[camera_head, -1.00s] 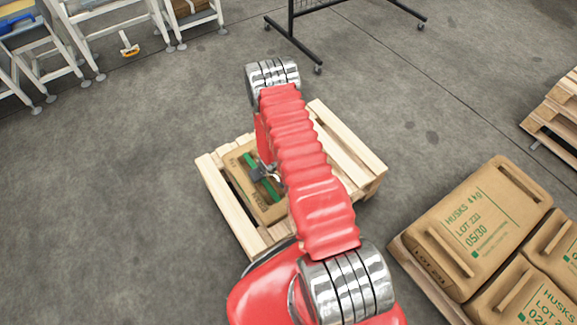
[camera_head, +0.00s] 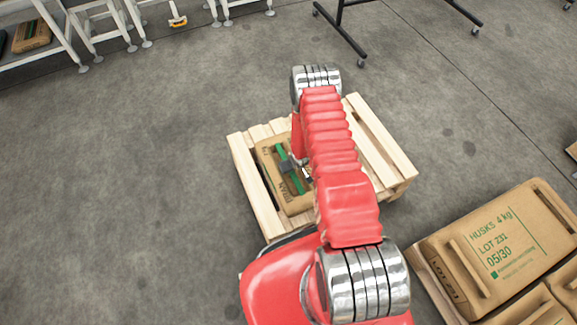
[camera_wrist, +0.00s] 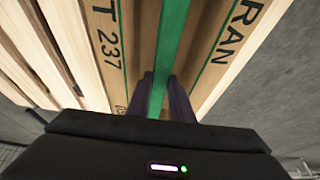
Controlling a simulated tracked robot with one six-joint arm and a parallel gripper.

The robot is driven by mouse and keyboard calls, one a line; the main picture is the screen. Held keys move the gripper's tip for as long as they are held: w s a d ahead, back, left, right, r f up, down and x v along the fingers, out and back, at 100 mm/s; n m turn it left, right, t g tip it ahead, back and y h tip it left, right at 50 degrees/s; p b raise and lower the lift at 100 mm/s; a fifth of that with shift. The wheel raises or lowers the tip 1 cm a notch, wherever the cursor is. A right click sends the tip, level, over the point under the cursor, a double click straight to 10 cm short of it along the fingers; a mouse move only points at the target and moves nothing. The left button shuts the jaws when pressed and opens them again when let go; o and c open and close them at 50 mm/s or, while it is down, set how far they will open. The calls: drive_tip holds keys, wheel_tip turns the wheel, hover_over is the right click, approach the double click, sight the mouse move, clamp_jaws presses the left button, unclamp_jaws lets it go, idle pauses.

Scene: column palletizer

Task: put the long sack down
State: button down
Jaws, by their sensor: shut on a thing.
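The long sack (camera_head: 272,180) is brown with green print and a green bar-like grip on top. In the wrist view the sack (camera_wrist: 110,40) shows "T 237" and "RAN". My gripper (camera_head: 293,166) is shut on the green grip (camera_wrist: 170,40), with its dark fingers on either side of it. The sack is over the left part of a pale wooden pallet (camera_head: 385,150), lying along its slats. I cannot tell whether its underside touches the boards. My red arm hides part of the pallet and the sack's right side.
A loaded pallet with brown HUSKS sacks (camera_head: 500,245) stands at lower right. A black wheeled rack (camera_head: 350,38) is at the back, and white stands (camera_head: 97,20) are at upper left. The right part of the small pallet looks bare where visible. Floor left of it is clear.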

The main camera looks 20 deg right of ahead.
drive_tip(key=shift+w+f, duration=0.2)
idle(0.3)
drive_tip(key=shift+f, duration=1.95)
drive_tip(key=c, duration=1.6)
unclamp_jaws()
drive_tip(key=shift+s+f, duration=0.15)
drive_tip(key=shift+s, duration=0.05)
drive_tip(key=shift+o, duration=0.2)
drive_tip(key=shift+v, duration=6.1)
